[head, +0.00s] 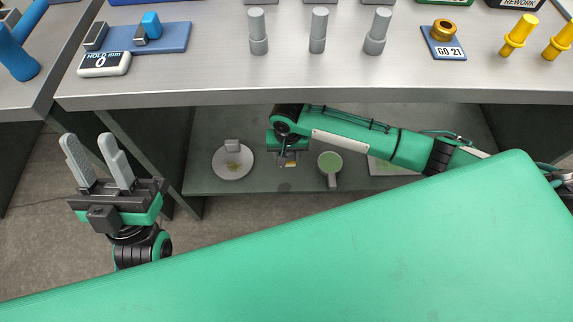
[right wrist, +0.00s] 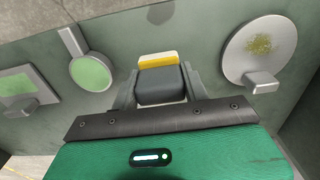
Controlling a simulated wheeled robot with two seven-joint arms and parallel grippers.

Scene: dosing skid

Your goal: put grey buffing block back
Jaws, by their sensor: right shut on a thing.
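The grey buffing block (right wrist: 160,88) has a dark grey body with a white and yellow layer at its far edge. In the right wrist view it sits between the two fingers of my right gripper (right wrist: 157,84), which is shut on it. In the head view my right gripper (head: 288,158) is below the worktop, over the lower shelf, and only the block's yellowish edge (head: 290,164) shows. I cannot tell whether the block touches the shelf. My left gripper (head: 86,146) is open and empty, left of the shelf and in front of the bench.
On the lower shelf (head: 225,185) are a round plate (head: 233,172) with a grey handle, a round green-faced paddle (head: 330,163) and a rectangular green-faced plate (head: 385,167). The worktop edge (head: 300,97) overhangs my right arm. Grey pegs (head: 318,30) stand on the worktop.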

